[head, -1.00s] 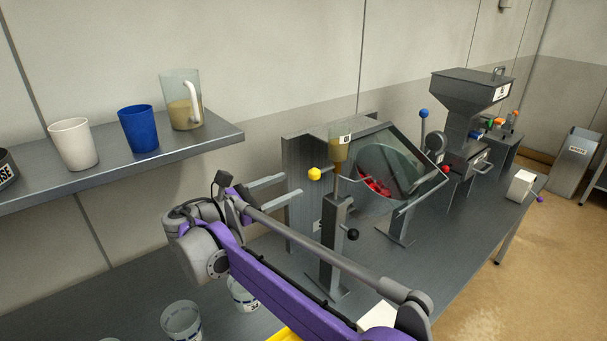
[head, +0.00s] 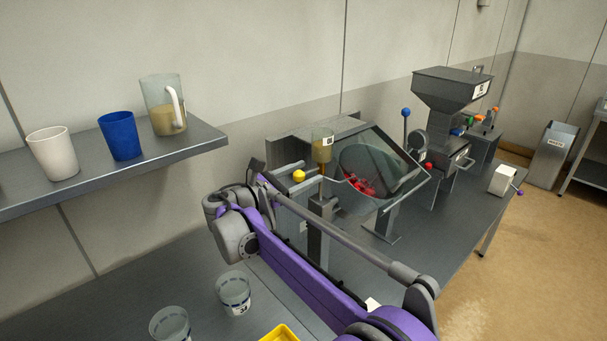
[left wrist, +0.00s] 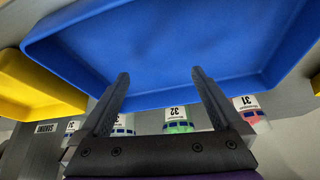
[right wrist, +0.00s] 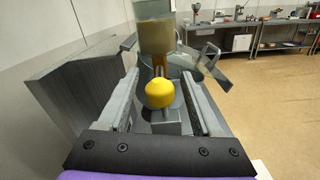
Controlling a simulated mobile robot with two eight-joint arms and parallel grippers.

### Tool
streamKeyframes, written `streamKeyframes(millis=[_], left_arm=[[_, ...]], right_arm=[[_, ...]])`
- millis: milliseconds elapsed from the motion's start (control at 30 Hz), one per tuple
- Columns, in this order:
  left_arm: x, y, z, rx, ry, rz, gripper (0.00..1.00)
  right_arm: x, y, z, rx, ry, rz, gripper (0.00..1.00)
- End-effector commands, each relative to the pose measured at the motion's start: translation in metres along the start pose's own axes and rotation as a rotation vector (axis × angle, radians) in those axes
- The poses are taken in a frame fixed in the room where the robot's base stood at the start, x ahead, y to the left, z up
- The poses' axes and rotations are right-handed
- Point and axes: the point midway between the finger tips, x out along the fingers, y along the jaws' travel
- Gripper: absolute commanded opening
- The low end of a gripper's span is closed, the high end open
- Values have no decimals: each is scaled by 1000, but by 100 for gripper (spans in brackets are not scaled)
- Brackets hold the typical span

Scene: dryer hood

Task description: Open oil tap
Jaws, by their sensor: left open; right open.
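The oil tap shows as a yellow ball knob (head: 299,176) on a grey stand (head: 319,228). A clear container (head: 322,147) of tan liquid sits above it, with an amber part below. In the right wrist view the yellow knob (right wrist: 160,94) lies between the two fingers, with space on both sides. My right gripper (right wrist: 160,78) is open and does not visibly touch the knob. It also shows in the head view (head: 297,171). My left gripper (left wrist: 159,76) is open and empty, with a blue tray (left wrist: 170,45) in its view.
A tilted clear hood (head: 385,160) with red parts inside stands behind the stand. A hopper machine (head: 445,105) is farther along the bench. A shelf at left holds a white cup (head: 53,154), a blue cup (head: 121,136) and a jug (head: 161,100). Clear cups (head: 233,292) stand on the bench.

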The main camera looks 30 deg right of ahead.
Motion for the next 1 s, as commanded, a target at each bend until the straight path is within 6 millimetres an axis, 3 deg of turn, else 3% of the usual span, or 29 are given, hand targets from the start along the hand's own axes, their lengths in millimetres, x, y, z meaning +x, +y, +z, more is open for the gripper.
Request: streamKeyframes(millis=[67,400,1000], left_arm=[[0,0,0,0,0,0,100],[0,0,0,0,0,0,100],[0,0,0,0,0,0,100]], right_arm=[[0,0,0,0,0,0,63],[0,0,0,0,0,0,2],[0,0,0,0,0,1,0]])
